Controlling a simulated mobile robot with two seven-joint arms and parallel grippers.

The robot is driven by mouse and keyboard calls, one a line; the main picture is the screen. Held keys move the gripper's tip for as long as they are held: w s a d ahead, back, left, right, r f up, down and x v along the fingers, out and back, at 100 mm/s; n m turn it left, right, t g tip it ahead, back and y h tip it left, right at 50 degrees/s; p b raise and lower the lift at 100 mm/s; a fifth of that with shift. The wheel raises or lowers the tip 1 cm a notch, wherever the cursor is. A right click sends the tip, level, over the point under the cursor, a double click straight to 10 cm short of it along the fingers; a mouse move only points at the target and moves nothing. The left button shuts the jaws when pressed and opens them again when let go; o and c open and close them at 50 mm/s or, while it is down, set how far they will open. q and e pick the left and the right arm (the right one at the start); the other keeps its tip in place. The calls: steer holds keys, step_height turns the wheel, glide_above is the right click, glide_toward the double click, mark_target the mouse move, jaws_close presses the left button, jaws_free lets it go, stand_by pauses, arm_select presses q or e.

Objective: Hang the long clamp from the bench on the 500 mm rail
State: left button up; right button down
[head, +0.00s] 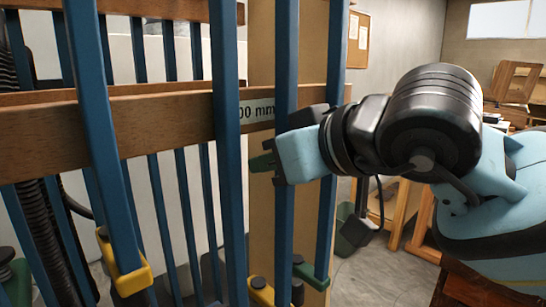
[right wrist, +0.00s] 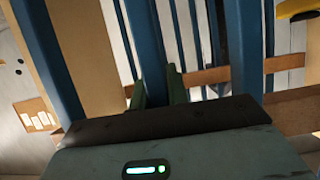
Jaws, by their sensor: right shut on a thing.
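A wooden rail (head: 165,122) crosses the head view, with a label (head: 257,111) reading "00 mm"; a blue bar hides its first digit. Several blue clamp bars stand upright at the rail. My right gripper (head: 263,160) is just below the label, shut on a blue clamp bar (head: 286,60) that runs up past the rail. In the right wrist view, the two dark green fingers (right wrist: 158,88) have a narrow blue bar (right wrist: 144,40) between them. Whether this clamp rests on the rail is unclear. My left gripper is out of view.
Another clamp bar (head: 336,50) stands close to the right of the held one. A clamp with a yellow jaw (head: 130,280) hangs at the left. A second rail (head: 150,8) runs above. Floor (head: 355,275) shows at the lower right.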

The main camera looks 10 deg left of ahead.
steer(key=shift+f, duration=0.35)
stand_by(0.5)
steer(key=c, duration=1.3)
jaws_free()
steer(key=shift+s, duration=0.1)
steer(key=shift+f, duration=0.15)
steer(key=b+v, duration=0.1)
steer(key=v, duration=0.7)
